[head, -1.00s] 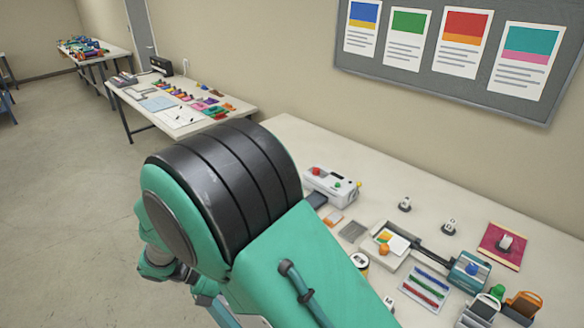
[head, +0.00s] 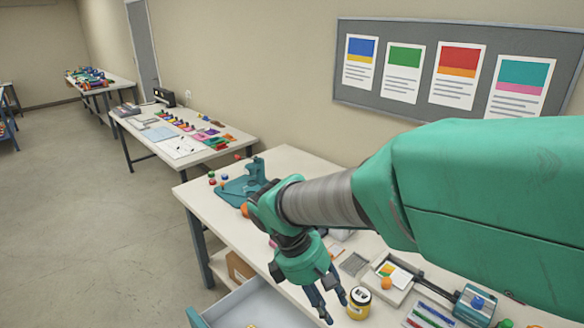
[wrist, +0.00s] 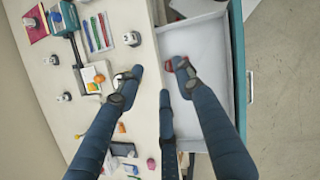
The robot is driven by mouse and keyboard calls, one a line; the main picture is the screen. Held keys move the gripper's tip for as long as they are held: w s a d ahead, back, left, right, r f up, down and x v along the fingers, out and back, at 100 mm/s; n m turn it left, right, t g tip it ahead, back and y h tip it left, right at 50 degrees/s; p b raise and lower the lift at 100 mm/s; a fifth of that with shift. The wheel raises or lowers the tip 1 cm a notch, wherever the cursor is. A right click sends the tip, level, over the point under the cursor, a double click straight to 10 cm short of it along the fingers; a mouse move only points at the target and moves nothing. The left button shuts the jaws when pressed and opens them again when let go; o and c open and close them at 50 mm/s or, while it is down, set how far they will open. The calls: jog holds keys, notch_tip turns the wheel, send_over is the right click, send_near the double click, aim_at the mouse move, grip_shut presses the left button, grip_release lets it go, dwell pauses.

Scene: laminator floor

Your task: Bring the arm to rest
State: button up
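My gripper (head: 334,308) hangs fingers-down near the front edge of the worktable (head: 205,205), beside a yellow jar with a dark top (head: 359,303). In the wrist view my gripper (wrist: 154,76) has its fingers spread wide, with nothing held between them. One finger lies over the tabletop and another over an open drawer (wrist: 208,45). The drawer also shows in the head view (head: 255,303), pulled out below the table's front. My arm reaches in from the right of the head view and hides part of the table.
A teal device (head: 245,185) stands at the table's far left end. A tray with cards (head: 390,280), a blue machine (head: 473,303) and coloured pens (head: 435,315) lie to the right. A small red thing (wrist: 180,63) shows in the drawer by a finger. Open floor lies left.

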jog(key=s+d+r+m+t+y, duration=0.4)
jog(key=s+d+r+m+t, duration=0.2)
jog(key=s+d+r+m, duration=0.4)
jog(key=shift+s+d+r+m+y, duration=0.4)
jog(key=shift+s+d+m, duration=0.85)
jog(key=shift+m, duration=1.15)
jog(key=shift+w+d, duration=0.15)
